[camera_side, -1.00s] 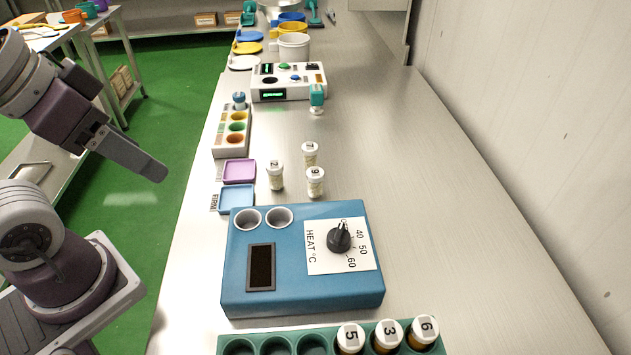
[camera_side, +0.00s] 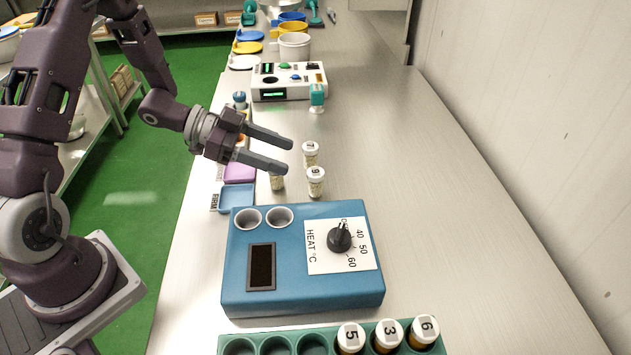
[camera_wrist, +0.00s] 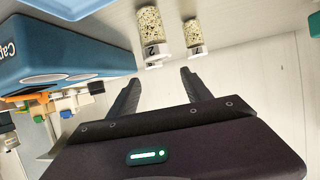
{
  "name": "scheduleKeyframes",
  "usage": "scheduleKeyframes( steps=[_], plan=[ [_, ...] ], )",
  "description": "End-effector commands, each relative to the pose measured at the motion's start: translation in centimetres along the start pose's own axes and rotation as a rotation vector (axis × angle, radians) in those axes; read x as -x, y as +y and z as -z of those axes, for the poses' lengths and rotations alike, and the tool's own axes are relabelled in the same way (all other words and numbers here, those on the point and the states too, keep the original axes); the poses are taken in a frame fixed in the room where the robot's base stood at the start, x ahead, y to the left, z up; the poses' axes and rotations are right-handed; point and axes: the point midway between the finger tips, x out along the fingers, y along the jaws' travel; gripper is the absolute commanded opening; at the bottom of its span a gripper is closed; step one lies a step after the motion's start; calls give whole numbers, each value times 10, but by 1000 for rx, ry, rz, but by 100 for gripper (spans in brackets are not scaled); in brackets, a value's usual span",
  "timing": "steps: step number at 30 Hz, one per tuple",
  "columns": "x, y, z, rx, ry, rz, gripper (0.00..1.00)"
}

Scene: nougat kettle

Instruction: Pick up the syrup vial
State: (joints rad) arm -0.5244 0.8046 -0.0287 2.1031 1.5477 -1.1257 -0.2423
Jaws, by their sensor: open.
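No vial in view has a readable syrup label. Several small vials are in sight. Amber vials with white caps marked 5 (camera_side: 349,338), 3 (camera_side: 387,335) and 6 (camera_side: 424,331) stand in the green rack (camera_side: 228,334) at the front. Clear vials with pale grains stand behind the blue heater: 7 (camera_side: 310,155), 9 (camera_side: 315,184) and 2 (camera_side: 278,182), whose cap is hidden by my gripper. My gripper (camera_side: 287,157) is open and empty, above and around the area of vial 2. In the wrist view, vial 2 (camera_wrist: 151,25) and another grain vial (camera_wrist: 193,35) lie beyond its fingertips.
The blue heater (camera_side: 300,295) with a dial and two round wells fills the front middle. Purple (camera_side: 240,173) and blue (camera_side: 237,200) trays lie at the left edge. A white device (camera_side: 288,82) and cups stand farther back. The bench's right side is clear.

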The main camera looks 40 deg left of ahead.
Motion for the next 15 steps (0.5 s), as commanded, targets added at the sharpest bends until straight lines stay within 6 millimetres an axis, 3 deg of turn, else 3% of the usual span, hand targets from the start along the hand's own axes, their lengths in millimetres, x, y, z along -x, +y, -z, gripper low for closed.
scheduleKeyframes(
  steps=[5,12,15],
  plan=[
    [-20,6,-1,8,17,-23,57],
    [-63,12,-2,5,15,-21,57],
    [-70,12,-2,5,15,-19,57]
  ],
)
